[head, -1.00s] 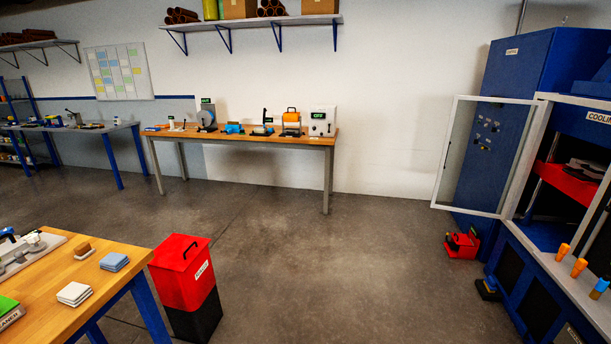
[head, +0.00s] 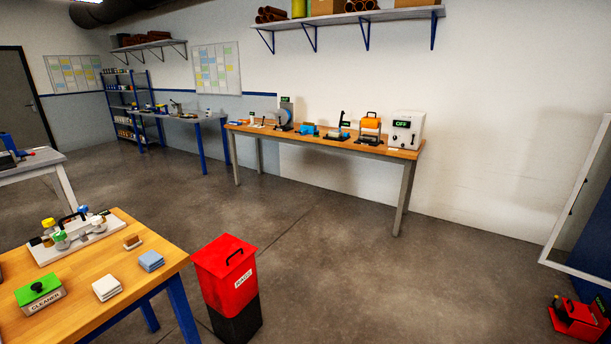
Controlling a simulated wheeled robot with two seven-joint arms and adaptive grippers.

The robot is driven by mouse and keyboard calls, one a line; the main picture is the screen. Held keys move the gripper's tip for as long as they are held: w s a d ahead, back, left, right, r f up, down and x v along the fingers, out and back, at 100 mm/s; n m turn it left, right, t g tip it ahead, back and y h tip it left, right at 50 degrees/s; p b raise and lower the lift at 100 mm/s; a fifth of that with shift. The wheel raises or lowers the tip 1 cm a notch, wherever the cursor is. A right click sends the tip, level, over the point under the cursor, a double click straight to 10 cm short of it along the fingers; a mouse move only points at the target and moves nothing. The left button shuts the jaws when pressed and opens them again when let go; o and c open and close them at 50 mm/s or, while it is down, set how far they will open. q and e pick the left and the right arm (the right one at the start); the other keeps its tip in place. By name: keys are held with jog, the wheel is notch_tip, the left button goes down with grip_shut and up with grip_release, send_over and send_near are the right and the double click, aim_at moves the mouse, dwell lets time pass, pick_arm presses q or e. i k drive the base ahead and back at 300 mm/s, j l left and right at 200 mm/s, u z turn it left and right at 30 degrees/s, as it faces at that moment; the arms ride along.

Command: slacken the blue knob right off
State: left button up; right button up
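A pale fixture plate (head: 98,232) lies on the wooden bench at lower left, with a black handle and several small coloured knobs. One small knob on it looks blue (head: 84,210), at the back behind the handle. A yellow knob (head: 48,223) and a green knob (head: 60,236) stand on its left side. They are too small to tell how tight they sit. Neither of my grippers is in view.
The wooden bench (head: 150,290) also carries a green-lidded cleaner box (head: 40,292), white pads (head: 107,287), a blue pad stack (head: 151,260) and a brown block (head: 133,241). A red bin (head: 226,270) stands at its right. The floor beyond is open.

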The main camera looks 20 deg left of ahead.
aim_at(83, 208)
jog(key=i+l+u, duration=0.3)
jog(key=u, duration=0.15)
jog(key=i+l+u, duration=0.55)
jog(key=l+u, duration=0.2)
jog(key=l, duration=0.2)
